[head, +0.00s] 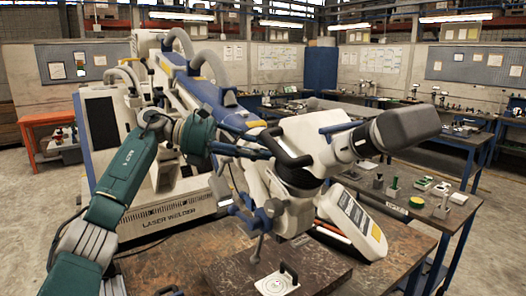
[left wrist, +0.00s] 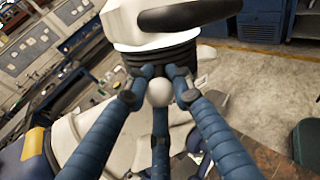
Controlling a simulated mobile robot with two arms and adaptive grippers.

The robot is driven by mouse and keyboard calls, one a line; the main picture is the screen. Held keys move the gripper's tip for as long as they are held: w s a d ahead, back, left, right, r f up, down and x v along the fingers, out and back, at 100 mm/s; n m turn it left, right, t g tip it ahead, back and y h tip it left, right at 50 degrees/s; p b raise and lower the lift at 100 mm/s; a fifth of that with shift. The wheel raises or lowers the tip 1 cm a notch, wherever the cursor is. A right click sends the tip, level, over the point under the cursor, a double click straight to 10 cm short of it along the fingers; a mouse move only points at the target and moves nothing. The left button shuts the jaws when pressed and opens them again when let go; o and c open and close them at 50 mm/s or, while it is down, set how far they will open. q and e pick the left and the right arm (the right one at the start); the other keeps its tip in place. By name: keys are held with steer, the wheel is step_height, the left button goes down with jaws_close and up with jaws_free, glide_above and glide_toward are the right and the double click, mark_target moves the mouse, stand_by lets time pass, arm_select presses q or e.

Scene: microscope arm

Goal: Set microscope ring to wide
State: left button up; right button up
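The microscope (head: 305,145) has a white head, with dark binocular eyepieces (head: 400,128) to the right. In the left wrist view its black ribbed ring (left wrist: 160,60) sits under the white housing (left wrist: 165,42). A small white round knob (left wrist: 160,93) shows just below the ring. My left gripper (head: 266,153), on the green arm from the left, is at the left side of the head. In the left wrist view the blue fingers of this gripper (left wrist: 162,76) converge closely around the knob, tips by the ring. Exact contact is hard to see. My right gripper does not show.
The laser welder (head: 160,190) stands behind my left arm. A tilted control panel (head: 352,220) is right of the microscope. A plate with a black handle (head: 277,282) lies on the brown table (head: 215,250) below. Side benches at the right hold small parts (head: 440,190).

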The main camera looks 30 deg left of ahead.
arm_select(q)
steer(key=o, duration=0.5)
steer(key=shift+a, duration=0.1)
steer(key=v, duration=1.2)
steer(key=shift+f, duration=0.15)
steer(key=shift+f, duration=0.15)
